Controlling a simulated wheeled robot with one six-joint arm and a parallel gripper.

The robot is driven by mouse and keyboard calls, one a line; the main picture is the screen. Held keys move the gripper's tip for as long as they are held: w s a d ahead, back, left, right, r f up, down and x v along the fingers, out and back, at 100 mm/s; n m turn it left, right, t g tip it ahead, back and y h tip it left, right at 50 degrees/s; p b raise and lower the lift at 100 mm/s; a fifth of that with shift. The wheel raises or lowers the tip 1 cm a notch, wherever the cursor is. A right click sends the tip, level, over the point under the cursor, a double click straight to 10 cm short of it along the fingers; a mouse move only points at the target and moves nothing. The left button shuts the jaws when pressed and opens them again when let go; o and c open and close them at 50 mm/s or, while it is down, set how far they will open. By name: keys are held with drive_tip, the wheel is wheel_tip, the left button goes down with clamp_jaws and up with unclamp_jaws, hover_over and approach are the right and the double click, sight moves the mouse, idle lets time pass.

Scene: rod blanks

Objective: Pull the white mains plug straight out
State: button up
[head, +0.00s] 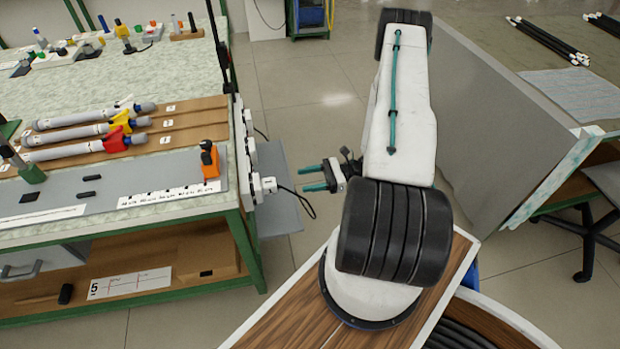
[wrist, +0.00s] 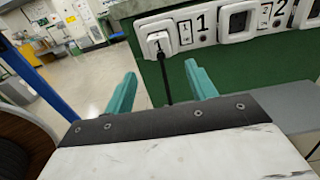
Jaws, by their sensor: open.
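The white mains plug (wrist: 158,44) is seated in the socket marked 1, at the left end of a white socket strip (wrist: 208,24) in the wrist view. Its black cable hangs down between my fingers as seen there. In the head view the plug (head: 269,185) sticks out from the bench's right end, and its cable loops toward my gripper. My gripper (head: 303,178) is open, with two teal fingers pointing left at the plug across a short gap. In the wrist view the fingers (wrist: 160,74) lie either side of the cable, below the plug, touching neither visibly.
The green-framed bench (head: 243,222) carries grey rods with red and yellow clamps. A grey plate (head: 283,215) juts out below the strip. A large grey panel (head: 490,120) stands right of my arm. Open floor lies behind my gripper.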

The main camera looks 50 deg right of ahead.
sight(274, 185)
drive_tip(key=shift+x, duration=5.85)
drive_tip(key=c, duration=1)
drive_tip(key=shift+c, duration=0.2)
drive_tip(key=shift+s+d, duration=0.1)
drive_tip(key=shift+d, duration=0.1)
drive_tip(key=shift+s+d, duration=0.2)
drive_tip(key=shift+d, duration=0.1)
drive_tip(key=shift+v, duration=1.95)
drive_tip(key=shift+v, duration=2.95)
